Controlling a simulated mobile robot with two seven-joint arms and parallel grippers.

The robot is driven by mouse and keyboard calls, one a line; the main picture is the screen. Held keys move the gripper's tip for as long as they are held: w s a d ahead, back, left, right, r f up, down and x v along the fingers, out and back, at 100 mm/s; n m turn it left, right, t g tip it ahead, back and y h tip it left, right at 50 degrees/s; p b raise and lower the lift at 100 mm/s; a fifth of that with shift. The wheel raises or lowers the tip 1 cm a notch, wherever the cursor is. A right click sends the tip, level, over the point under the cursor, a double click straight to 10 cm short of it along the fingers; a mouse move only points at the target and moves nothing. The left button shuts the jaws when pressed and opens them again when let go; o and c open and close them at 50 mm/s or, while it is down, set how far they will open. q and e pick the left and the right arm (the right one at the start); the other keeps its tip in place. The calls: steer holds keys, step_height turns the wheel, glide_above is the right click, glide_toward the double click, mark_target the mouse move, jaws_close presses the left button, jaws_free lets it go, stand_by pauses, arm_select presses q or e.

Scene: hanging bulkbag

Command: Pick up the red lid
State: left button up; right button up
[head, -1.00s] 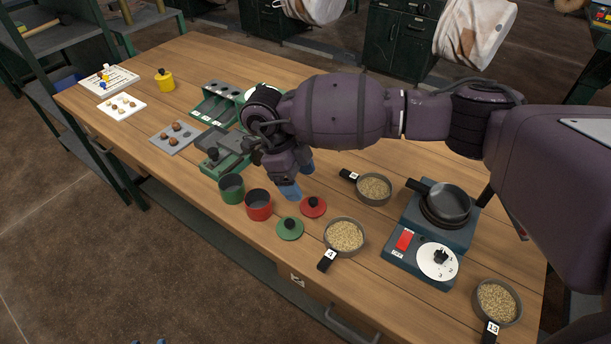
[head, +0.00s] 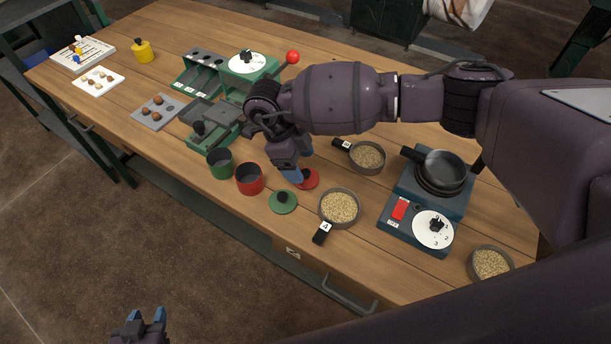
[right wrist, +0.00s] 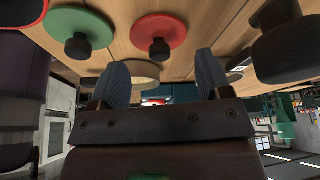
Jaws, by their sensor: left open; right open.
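The red lid (head: 312,180) lies on the wooden table, partly hidden behind the fingers of my right gripper (head: 293,174). In the right wrist view the red lid (right wrist: 172,26) shows its dark knob. There the open fingers of my right gripper (right wrist: 160,76) stand apart on either side of the knob's line, with nothing between them. I cannot tell whether they touch the lid. My left gripper (head: 146,318) is open and empty at the bottom edge, away from the table.
The green lid (head: 283,208), a red pot (head: 249,185), a green pot (head: 220,170) and pans of grain (head: 341,208) (head: 367,157) crowd around the red lid. A blue stove (head: 388,224) stands at right. The table's front edge is close.

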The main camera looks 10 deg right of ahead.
mark_target(304, 171)
steer(key=x, duration=0.3)
steer(key=shift+f, duration=0.4)
steer(key=c, duration=0.5)
steer(key=shift+r, duration=0.1)
